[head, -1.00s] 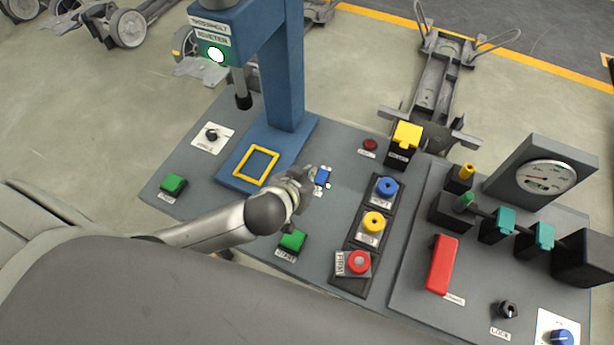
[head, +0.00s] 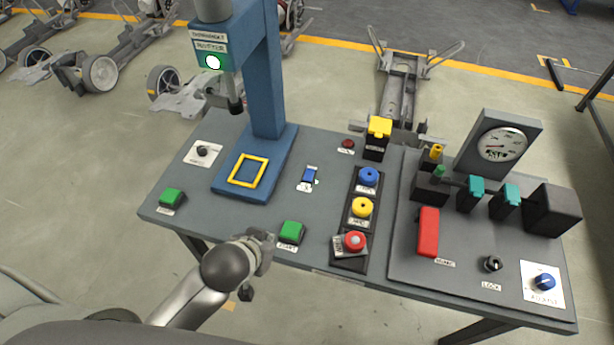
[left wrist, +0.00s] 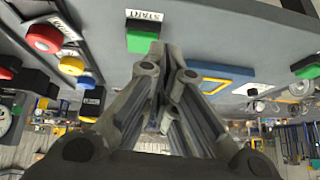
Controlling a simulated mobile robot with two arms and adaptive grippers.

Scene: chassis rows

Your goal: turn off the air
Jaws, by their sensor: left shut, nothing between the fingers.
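On the right-hand panel are a red lever (head: 429,230), a round gauge (head: 502,144) and teal valve pieces (head: 472,192). I cannot tell which control is labelled for air. My left gripper (head: 266,243) is shut and empty near the console's front edge, left of the green START button (head: 291,231). It also shows shut in the left wrist view (left wrist: 158,62). My right gripper is not in view.
A blue press (head: 266,95) with a lit head stands at the back left. A blue button (head: 368,176), yellow button (head: 361,207) and red button (head: 354,241) form a row. A green button (head: 171,196) is far left. Chassis stand behind on open floor.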

